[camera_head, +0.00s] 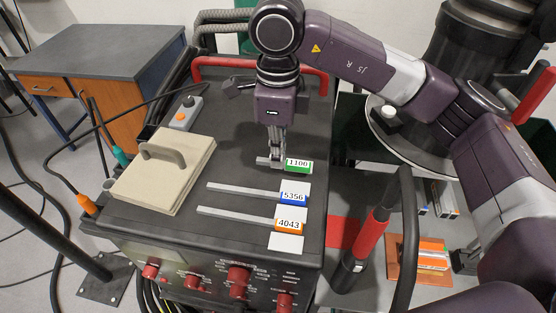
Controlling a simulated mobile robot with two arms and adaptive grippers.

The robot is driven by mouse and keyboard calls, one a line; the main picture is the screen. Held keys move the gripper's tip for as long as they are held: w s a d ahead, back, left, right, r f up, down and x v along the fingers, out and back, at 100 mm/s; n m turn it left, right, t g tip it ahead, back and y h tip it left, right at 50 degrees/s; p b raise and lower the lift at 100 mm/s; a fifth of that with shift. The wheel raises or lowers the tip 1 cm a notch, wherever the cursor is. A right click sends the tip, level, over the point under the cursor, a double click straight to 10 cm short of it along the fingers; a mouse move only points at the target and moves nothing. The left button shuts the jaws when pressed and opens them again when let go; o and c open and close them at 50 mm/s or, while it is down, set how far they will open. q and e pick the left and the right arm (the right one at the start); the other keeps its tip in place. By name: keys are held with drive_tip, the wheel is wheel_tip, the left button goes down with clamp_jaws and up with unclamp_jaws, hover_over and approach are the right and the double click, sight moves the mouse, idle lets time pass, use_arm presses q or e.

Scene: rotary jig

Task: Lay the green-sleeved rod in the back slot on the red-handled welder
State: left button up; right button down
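The green-sleeved rod (299,166), labelled 1100, is at the back of the row on the dark top of the red-handled welder (240,228). My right gripper (277,160) points straight down at it, just left of the sleeve. Its fingers are close together and look shut on the rod. A short grey end shows left of the fingers. The fingers hide the middle of the rod and any slot under it; I cannot tell whether it touches the welder top. The blue-sleeved rod (293,197) and orange-sleeved rod (289,225) lie in front. My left gripper is out of view.
A beige box with a handle (165,170) and a small grey box with an orange button (186,113) stand left on the welder. A red rail (213,62) runs along its back. A red-and-black torch (369,238) stands to the right.

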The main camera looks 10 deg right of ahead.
wheel_tip(320, 180, down, 2)
drive_tip(key=shift+f, duration=0.2)
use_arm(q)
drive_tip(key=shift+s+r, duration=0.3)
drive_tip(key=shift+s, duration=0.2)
use_arm(e)
drive_tip(key=shift+f, duration=0.1)
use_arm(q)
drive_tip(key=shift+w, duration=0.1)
use_arm(e)
drive_tip(key=shift+f, duration=0.2)
drive_tip(key=c, duration=2.4)
unclamp_jaws()
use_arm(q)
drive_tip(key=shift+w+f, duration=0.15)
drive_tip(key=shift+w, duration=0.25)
use_arm(e)
drive_tip(key=shift+r, duration=0.15)
